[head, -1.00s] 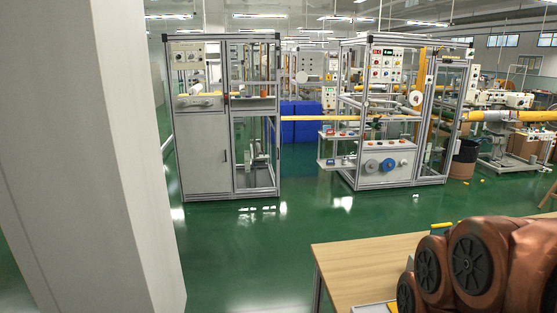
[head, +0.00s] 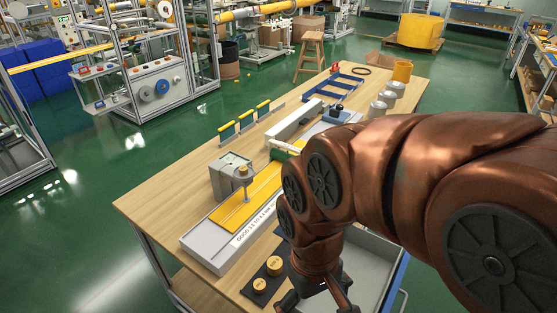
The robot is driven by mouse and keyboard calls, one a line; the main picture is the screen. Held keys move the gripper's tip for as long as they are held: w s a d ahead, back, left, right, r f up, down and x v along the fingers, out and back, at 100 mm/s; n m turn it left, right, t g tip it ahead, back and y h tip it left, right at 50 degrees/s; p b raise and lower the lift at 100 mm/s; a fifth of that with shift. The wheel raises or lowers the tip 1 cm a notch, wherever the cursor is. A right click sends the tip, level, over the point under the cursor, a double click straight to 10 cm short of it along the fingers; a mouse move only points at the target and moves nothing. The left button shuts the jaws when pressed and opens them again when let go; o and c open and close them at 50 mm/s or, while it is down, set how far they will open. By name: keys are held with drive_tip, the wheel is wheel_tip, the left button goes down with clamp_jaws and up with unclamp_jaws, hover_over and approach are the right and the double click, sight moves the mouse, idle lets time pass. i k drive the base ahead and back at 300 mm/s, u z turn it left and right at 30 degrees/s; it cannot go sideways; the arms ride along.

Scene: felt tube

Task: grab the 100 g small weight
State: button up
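Two brass-coloured round weights stand on a dark pad at the near edge of the wooden table in the head view: a larger one (head: 274,265) behind and a smaller one (head: 260,285) in front. Their markings are too small to read, so I cannot tell for certain which is 100 g. My gripper (head: 316,303) is at the bottom of the view, right of the pad, pointing down. Its fingers are spread apart, with nothing seen between them. Their tips are close to the bottom edge. My arm hides part of the table.
A grey drawer or tray (head: 372,262) lies right of my gripper.

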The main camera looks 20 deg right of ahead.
sight(243, 169)
drive_tip(key=u, duration=2.35)
drive_tip(key=k, duration=0.7)
drive_tip(key=z, duration=1.25)
